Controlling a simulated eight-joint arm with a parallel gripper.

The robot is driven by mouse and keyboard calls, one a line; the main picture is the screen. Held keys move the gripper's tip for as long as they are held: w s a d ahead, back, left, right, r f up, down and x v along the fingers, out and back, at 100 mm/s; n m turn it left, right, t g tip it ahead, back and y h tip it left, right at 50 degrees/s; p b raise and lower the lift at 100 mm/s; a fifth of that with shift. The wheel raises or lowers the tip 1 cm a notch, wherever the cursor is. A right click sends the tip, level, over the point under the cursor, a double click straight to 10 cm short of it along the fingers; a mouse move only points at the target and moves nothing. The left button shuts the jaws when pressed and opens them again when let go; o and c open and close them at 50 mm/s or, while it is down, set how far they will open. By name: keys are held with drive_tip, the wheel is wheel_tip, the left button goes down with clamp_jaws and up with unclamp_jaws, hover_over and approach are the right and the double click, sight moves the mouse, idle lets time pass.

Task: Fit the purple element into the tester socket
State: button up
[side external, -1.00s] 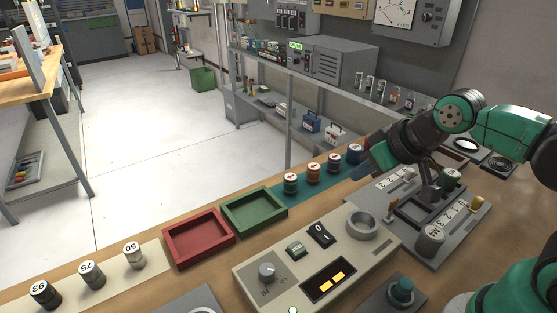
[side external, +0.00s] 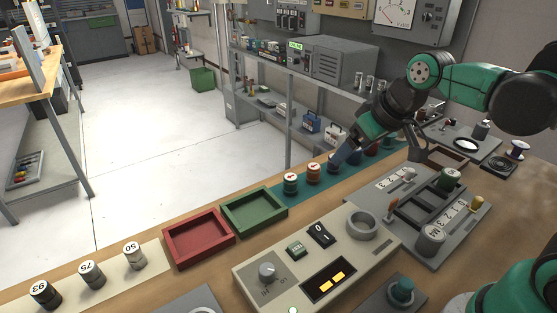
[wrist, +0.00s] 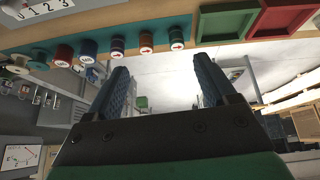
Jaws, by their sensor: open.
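My gripper (wrist: 160,68) is open, with nothing between its blue fingers. In the side view its tip (side external: 340,153) is over the row of banded elements on the teal strip. The row has a dark teal element (side external: 290,183), an orange one (side external: 313,173), and a dark bluish one (side external: 333,163) by the fingers. The wrist view also shows a blue element (wrist: 88,50) and a red one (wrist: 63,55). I cannot tell for sure which element is purple. The tester is a beige box; its round grey ring socket (side external: 363,223) looks empty.
A green tray (side external: 254,228) and a red tray (side external: 232,252) lie left of the row. A grey rack panel (side external: 410,212) with levers and a green cylinder stands right of the tester. Numbered cylinders (side external: 92,274) stand at front left. A spool (side external: 518,149) is at far right.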

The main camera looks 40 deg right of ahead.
drive_tip(key=w+d+f+n+g, duration=0.1)
drive_tip(key=w+d+g, duration=0.2)
drive_tip(key=w+d, duration=0.45)
drive_tip(key=g, duration=0.1)
approach(332, 170)
drive_tip(key=shift+w+d+f+n, duration=0.25)
drive_tip(key=shift+w+d+n, duration=0.15)
drive_tip(key=shift+w+d, duration=0.4)
drive_tip(key=shift+w+f, duration=0.2)
drive_tip(key=shift+f, duration=1.2)
drive_tip(key=shift+w+f, duration=0.2)
drive_tip(key=shift+f, duration=1.2)
clamp_jaws()
